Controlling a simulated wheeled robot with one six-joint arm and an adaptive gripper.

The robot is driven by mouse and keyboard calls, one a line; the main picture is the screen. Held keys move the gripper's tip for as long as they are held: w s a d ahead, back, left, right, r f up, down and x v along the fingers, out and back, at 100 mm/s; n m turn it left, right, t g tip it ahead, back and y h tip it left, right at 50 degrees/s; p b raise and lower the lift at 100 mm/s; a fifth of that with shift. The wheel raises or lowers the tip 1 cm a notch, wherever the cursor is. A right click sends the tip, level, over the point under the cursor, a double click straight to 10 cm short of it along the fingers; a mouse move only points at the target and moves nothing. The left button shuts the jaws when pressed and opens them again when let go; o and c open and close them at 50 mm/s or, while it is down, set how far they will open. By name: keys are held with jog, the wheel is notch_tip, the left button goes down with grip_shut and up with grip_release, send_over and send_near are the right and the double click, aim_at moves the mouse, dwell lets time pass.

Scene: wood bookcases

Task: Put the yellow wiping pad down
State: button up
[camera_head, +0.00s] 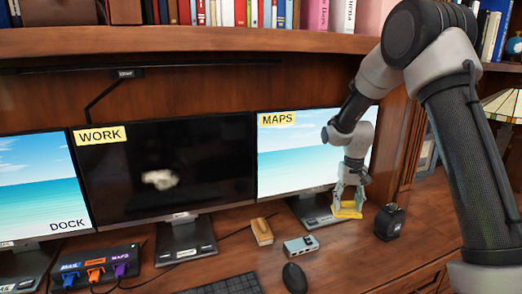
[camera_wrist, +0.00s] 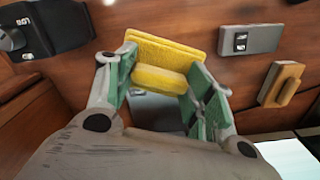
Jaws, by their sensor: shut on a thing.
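The yellow wiping pad (camera_head: 348,210) is held in my gripper (camera_head: 348,197), at the right of the desk in front of the MAPS monitor. In the wrist view the pad (camera_wrist: 165,52) is a flat yellow slab with a thicker yellow grip part, and the green-lined fingers of my gripper (camera_wrist: 160,85) are shut on that grip part from both sides. The pad is low over the wooden desk. I cannot tell whether it touches the surface.
A black box (camera_head: 389,222) stands just right of the pad. A grey switch box (camera_head: 300,246), a wooden block (camera_head: 262,231), a mouse (camera_head: 294,278) and a keyboard (camera_head: 232,285) are to the left. The MAPS monitor (camera_head: 295,160) is close behind. Bare desk (camera_head: 345,245) lies in front.

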jog(key=shift+n, duration=0.3)
jog(key=s+f, duration=0.6)
jog(key=f, duration=0.1)
jog(key=shift+s+d, duration=0.1)
jog(key=shift+r, duration=0.1)
jog(key=s+a+r+n, duration=0.1)
jog(key=s+r+n, duration=0.2)
jog(key=s+r, duration=0.45)
jog(key=shift+n, duration=0.5)
jog(key=f, duration=0.6)
jog(key=s+f, duration=0.1)
jog(key=f, duration=0.2)
jog(key=shift+s+f, duration=0.1)
jog(key=shift+f, duration=0.65)
jog(key=o, duration=0.9)
jog(key=shift+f, duration=0.15)
